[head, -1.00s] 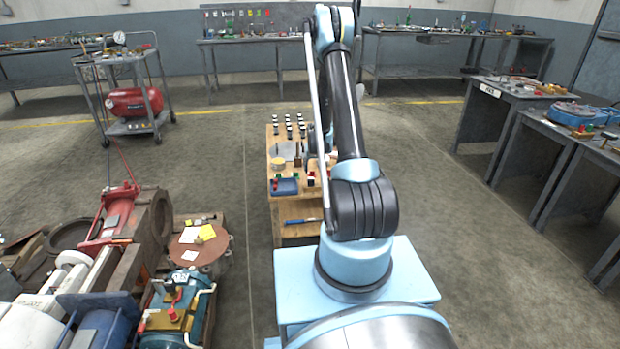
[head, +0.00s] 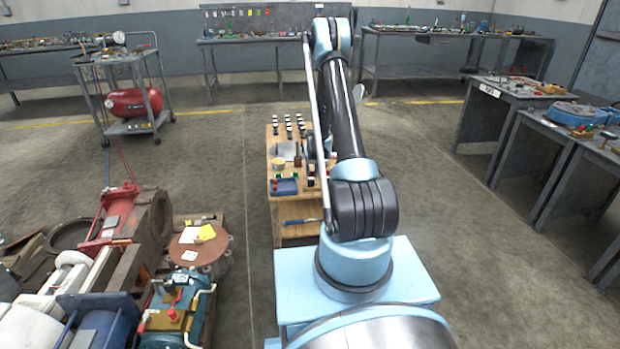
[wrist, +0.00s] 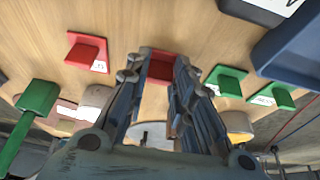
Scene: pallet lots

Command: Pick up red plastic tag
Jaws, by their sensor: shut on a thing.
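My gripper (wrist: 160,76) shows in the wrist view with its two fingers closed on a red plastic tag (wrist: 160,66). The tag is held between the fingertips, close to the wooden table top (wrist: 190,25); I cannot tell whether it touches the wood. Part of the tag is hidden by the fingers. A second red piece (wrist: 87,52) with a small white label stands on the wood to the left. In the head view my arm hides the gripper and the held tag.
Green pieces (wrist: 228,80) stand right of the gripper, and another green piece (wrist: 35,110) is at left. A blue tray (wrist: 290,45) is at upper right. In the head view the wooden table (head: 298,236) stands ahead, with clear floor to its right.

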